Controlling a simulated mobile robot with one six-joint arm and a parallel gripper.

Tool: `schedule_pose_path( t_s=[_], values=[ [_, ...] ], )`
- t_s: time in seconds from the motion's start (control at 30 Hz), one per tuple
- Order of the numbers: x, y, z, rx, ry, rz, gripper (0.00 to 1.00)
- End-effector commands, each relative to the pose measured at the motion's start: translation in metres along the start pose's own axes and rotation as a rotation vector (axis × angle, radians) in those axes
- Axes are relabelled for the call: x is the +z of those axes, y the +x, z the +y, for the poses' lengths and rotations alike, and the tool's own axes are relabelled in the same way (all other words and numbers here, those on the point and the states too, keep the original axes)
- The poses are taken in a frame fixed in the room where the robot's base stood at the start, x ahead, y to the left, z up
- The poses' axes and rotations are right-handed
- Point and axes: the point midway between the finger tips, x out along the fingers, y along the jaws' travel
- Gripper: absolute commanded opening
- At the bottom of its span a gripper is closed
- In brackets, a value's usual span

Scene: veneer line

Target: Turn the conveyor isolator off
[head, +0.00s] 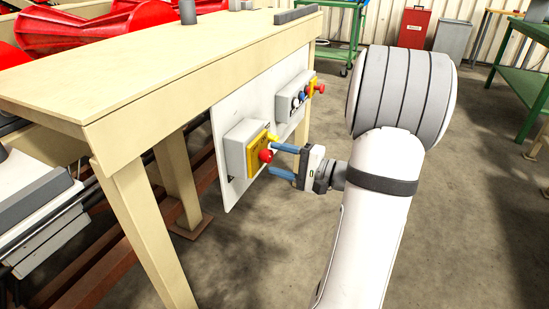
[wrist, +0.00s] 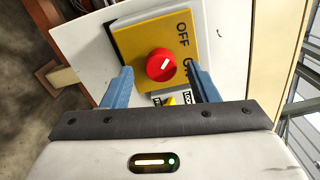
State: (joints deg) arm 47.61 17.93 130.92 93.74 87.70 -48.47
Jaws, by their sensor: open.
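The isolator is a red round knob (wrist: 161,65) on a yellow plate (wrist: 130,40) marked OFF and ON, fixed to a grey box (head: 236,150). A white mark on the knob slants up and right in the wrist view; I cannot tell for certain which label it points at. The red knob also shows in the head view (head: 265,155). My gripper (head: 274,159) is open, its two blue fingers facing the box. In the wrist view the fingers stand either side of the knob; contact is not visible.
A small yellow part (wrist: 171,101) with a partly hidden label sits beside the plate. A second grey box (head: 290,101) with buttons and a red mushroom button (head: 320,89) is farther along the white panel (head: 262,92). The wooden bench top (head: 150,60) overhangs the panel.

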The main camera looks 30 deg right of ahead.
Motion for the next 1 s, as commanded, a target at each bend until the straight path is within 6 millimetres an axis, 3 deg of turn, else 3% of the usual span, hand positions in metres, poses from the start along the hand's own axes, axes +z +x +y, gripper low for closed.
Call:
schedule_pose_path(
  t_s=[0.2,0.4,1.0],
  values=[
    [0.000,-0.039,-0.002,-0.001,0.001,0.004,0.54],
    [0.001,-0.059,0.000,0.000,0.001,0.001,0.54],
    [0.002,-0.061,-0.001,0.003,0.000,-0.003,0.54]
  ],
)
